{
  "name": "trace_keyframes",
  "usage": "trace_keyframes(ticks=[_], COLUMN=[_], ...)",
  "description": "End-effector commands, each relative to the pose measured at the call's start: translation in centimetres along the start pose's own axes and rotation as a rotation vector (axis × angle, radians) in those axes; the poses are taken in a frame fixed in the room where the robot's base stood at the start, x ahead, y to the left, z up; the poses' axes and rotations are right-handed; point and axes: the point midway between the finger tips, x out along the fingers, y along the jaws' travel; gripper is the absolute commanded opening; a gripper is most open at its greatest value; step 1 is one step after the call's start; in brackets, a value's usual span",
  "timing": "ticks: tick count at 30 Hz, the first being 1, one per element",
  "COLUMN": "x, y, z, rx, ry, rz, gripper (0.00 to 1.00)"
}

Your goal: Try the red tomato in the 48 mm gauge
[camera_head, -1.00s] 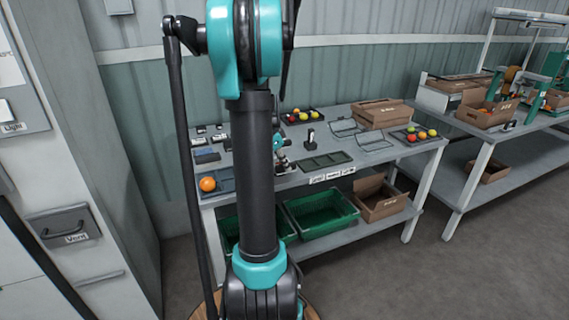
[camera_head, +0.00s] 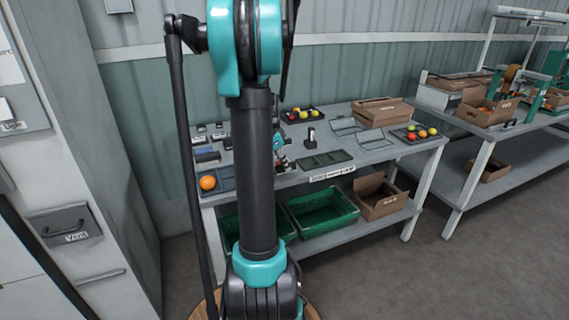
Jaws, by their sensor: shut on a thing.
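My gripper (camera_head: 284,161) shows only in part, just right of my dark arm column, over the bench (camera_head: 365,157). Several small dark blocks with pale labels (camera_head: 218,128) stand at the bench's back left. They may include gauges, but the 48 mm one cannot be told apart. Other red tomatoes show in the right tray (camera_head: 397,135).
An orange tomato (camera_head: 208,182) sits at the bench's front left. A dark divided tray (camera_head: 325,160) lies right of the gripper. A back tray (camera_head: 285,118) holds several tomatoes. Wire stands, a black upright item (camera_head: 310,143) and a cardboard box (camera_head: 382,112) also stand there. Green crates (camera_head: 322,212) are below.

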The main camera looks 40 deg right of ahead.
Motion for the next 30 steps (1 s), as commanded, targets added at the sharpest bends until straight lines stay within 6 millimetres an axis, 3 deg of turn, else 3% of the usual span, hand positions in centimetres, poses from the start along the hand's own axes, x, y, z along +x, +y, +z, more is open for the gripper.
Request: trace_keyframes(ticks=[30], x=[1.3], y=[0.0], z=[0.5], rx=[0.000], ry=[0.000], rz=[0.000], gripper=[0.00])
